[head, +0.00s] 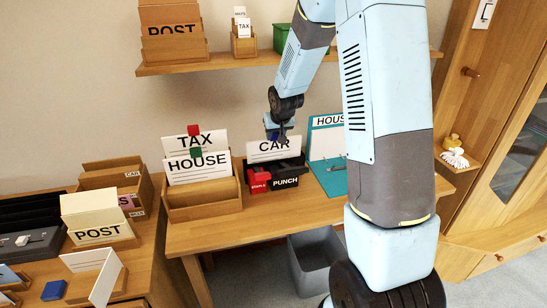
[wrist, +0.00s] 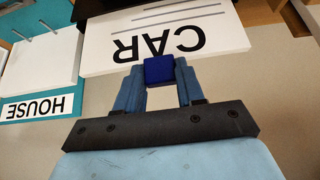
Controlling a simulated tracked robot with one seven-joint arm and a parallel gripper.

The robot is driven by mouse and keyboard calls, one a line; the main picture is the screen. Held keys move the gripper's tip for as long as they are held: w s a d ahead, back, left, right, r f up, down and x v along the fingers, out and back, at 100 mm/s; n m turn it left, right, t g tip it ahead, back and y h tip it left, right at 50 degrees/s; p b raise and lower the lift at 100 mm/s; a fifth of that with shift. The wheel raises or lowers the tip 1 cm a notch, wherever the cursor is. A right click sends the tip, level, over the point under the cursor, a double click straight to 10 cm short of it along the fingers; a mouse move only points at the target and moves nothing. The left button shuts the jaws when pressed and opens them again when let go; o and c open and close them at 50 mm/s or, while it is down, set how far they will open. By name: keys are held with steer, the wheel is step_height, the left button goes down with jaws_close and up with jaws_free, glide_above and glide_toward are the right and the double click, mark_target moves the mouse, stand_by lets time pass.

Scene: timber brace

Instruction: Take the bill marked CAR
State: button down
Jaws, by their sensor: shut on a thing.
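The bill marked CAR (head: 262,155) is a white card standing above the desk in the head view, behind the red and black boxes. In the wrist view the CAR bill (wrist: 210,45) appears upside down, with a blue block-like tab (wrist: 159,69) at its edge. My gripper (wrist: 160,75) is shut on this blue tab, one finger on each side. In the head view my gripper (head: 281,134) is at the card's top edge. The card's lower edge is hidden behind the boxes, so I cannot tell whether it is lifted.
A wooden holder (head: 205,212) left of it holds TAX (head: 205,138) and HOUSE (head: 197,168) cards. A red STAPLE box (head: 258,181) and black PUNCH box (head: 287,182) stand in front. A teal HOUSE board (head: 329,178) is close on the right. A shelf (head: 200,67) runs above.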

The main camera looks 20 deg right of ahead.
steer(key=shift+r, duration=1.6)
step_height(320, 180, up, 8)
stand_by(1.5)
stand_by(0.5)
